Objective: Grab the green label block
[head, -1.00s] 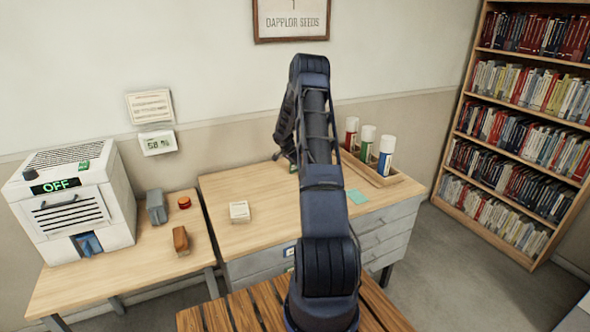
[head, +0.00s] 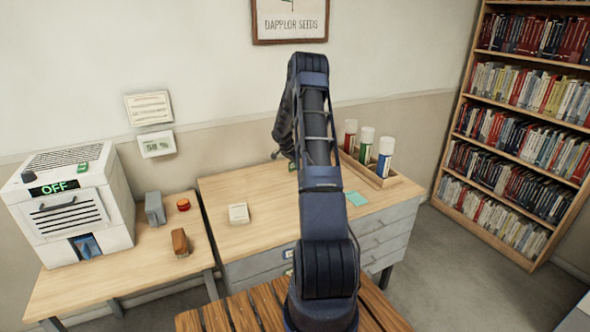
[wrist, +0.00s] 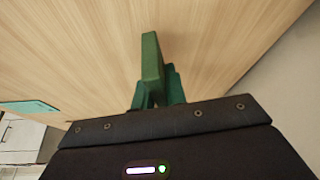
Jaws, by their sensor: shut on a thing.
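The green label block (wrist: 151,56) stands up from between the fingers of my gripper (wrist: 157,88) in the wrist view, with light wood behind it. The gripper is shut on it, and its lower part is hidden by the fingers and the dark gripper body. In the head view my arm covers most of the gripper at the back of the desk. A small patch of green shows there beside the arm. I cannot tell from these views whether the block touches the desk.
The wooden desk (head: 226,187) holds a white box (head: 238,213), a teal card (head: 356,198) and a tray (head: 402,182) of capped cylinders at right. The left table (head: 110,270) carries a white OFF machine (head: 70,215) and small blocks. A bookcase (head: 520,130) stands right.

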